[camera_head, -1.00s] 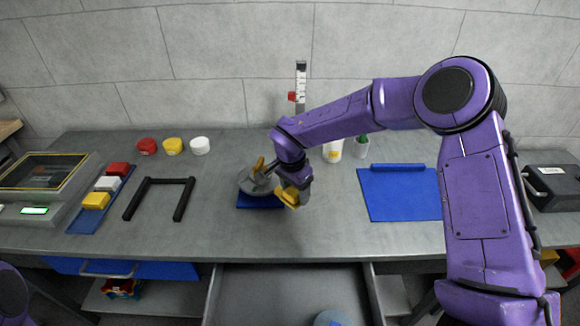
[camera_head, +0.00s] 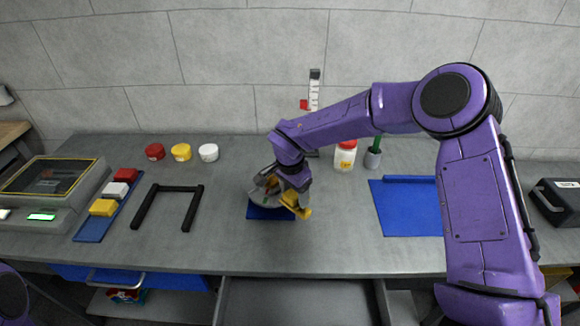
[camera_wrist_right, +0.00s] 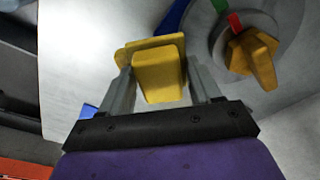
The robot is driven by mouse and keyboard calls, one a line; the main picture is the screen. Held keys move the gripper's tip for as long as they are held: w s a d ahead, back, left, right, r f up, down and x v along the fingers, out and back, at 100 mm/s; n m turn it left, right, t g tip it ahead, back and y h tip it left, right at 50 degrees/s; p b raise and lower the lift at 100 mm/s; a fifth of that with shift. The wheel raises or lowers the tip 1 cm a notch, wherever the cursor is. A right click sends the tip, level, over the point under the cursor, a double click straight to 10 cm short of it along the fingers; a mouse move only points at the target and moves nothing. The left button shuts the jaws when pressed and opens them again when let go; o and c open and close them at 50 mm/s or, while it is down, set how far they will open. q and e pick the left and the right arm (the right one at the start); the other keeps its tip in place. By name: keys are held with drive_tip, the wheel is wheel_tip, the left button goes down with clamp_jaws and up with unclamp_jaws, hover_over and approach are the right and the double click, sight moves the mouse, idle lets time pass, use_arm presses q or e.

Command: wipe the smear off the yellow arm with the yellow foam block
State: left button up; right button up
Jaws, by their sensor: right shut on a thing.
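My right gripper (camera_head: 293,190) is shut on the yellow foam block (camera_wrist_right: 160,80), which shows between its two fingers in the right wrist view. A wider, thinner yellow part shows at the block's far end. The grey round hub (camera_head: 257,200) stands on a blue base (camera_head: 263,213), just left of my gripper in the head view. The yellow arm (camera_wrist_right: 255,58) sits on the hub, right of the block and apart from it in the wrist view. I cannot make out a smear on it. My wrist partly hides the hub. My left gripper is not in view.
A black U-shaped frame (camera_head: 168,188) and a blue tray (camera_head: 92,228) with red, white and yellow blocks lie left. Three jars stand behind them. A red-lidded bottle (camera_head: 345,156), a green-handled brush in a cup (camera_head: 373,158) and a blue mat (camera_head: 408,215) are right.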

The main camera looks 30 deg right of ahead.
wheel_tip(320, 180, up, 2)
drive_tip(key=shift+p, duration=0.3)
drive_tip(key=shift+s+r+p, duration=0.35)
drive_tip(key=shift+r+p, duration=0.45)
drive_tip(key=shift+r, duration=0.1)
drive_tip(key=shift+r+p, duration=0.35)
drive_tip(key=shift+w+r+p, duration=0.25)
drive_tip(key=shift+r+p, duration=0.65)
drive_tip(key=shift+p, duration=0.2)
drive_tip(key=shift+s+r+p, duration=0.15)
drive_tip(key=shift+r+p, duration=0.5)
drive_tip(key=shift+p, duration=0.05)
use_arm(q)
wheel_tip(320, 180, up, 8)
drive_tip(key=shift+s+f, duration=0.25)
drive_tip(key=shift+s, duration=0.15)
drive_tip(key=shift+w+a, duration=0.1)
use_arm(e)
drive_tip(key=shift+f, duration=0.1)
